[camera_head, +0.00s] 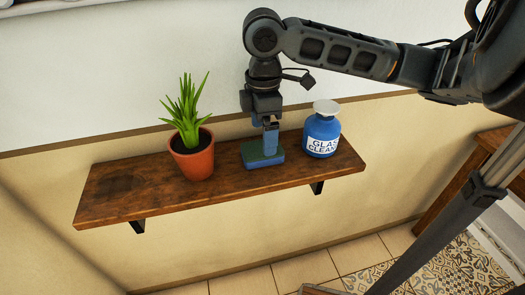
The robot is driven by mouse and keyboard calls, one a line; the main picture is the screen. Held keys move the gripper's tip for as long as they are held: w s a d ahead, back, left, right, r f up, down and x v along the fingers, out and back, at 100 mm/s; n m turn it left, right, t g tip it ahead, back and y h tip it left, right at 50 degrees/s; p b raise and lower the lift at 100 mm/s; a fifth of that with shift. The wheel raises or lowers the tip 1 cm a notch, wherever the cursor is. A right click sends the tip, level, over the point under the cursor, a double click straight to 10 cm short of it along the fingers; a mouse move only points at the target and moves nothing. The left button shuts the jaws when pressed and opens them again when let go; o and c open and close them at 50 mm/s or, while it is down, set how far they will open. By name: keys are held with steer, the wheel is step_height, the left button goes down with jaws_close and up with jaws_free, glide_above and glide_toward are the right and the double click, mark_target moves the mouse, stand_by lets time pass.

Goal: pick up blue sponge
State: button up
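The blue sponge (249,158) lies flat on the wooden wall shelf (115,193), between the plant pot and the glass cleaner bottle. It has a dark green top and a blue lower part. My gripper (270,147) points down from above, with its blue-grey finger end over the right part of the sponge. The fingertips overlap the sponge in this view. I cannot tell whether they touch it or how far apart they are.
A terracotta pot (193,161) with a spiky green plant (185,112) stands left of the sponge. A blue glass cleaner bottle (321,135) with a white top stands close on the right. The shelf's left end is bare. The wall rises behind.

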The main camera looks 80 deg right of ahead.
step_height(320, 180, down, 5)
steer(key=shift+w+a, duration=0.1)
steer(key=shift+a, duration=0.05)
steer(key=c, duration=1.1)
steer(key=shift+o, duration=0.2)
step_height(320, 180, up, 9)
steer(key=shift+f+p, duration=0.2)
steer(key=shift+p, duration=0.25)
steer(key=shift+r, duration=0.7)
steer(key=shift+c, duration=0.6)
